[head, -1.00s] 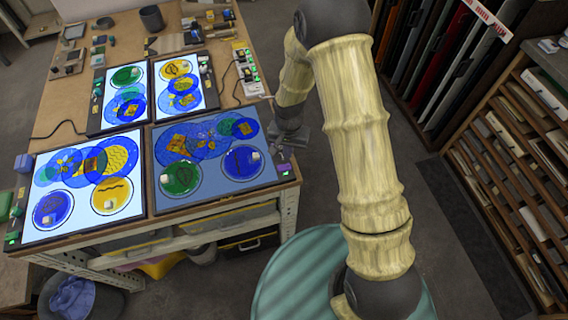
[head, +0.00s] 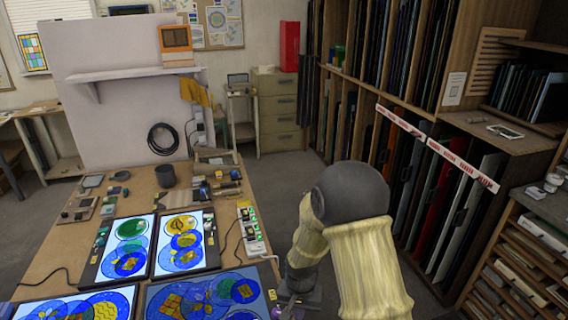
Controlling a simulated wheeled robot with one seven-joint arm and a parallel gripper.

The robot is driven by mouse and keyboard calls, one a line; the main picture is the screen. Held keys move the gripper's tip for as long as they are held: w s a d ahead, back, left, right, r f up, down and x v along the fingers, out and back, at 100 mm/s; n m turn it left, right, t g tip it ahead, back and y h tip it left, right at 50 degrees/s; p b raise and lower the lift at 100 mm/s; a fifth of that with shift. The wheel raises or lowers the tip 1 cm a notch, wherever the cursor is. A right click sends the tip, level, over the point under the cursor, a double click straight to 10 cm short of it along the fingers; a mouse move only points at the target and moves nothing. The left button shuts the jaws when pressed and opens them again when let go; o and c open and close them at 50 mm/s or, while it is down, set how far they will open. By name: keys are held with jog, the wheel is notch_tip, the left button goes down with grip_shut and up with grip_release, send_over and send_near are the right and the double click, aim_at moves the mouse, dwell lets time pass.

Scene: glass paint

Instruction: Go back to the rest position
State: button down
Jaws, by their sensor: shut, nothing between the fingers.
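My arm shows at the lower middle right in the head view, in a pale ribbed sleeve with a dark grey joint at its top. My gripper (head: 291,299) hangs at the low end of the arm, beside the right edge of the worktable (head: 140,200), near the front right light panel (head: 205,296). It is small and partly cut off by the bottom of the picture. It is shut, with nothing seen in it.
A glass-sheet rack (head: 440,200) stands right. Floor (head: 290,180) is clear between table and rack.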

jog(key=s+d+r+n+t+b, duration=0.1)
jog(key=s+d+r+n+t, duration=0.1)
jog(key=s+d+r, duration=0.9)
jog(key=v, duration=0.3)
jog(key=shift+s+d+r, duration=0.2)
dwell(1.6)
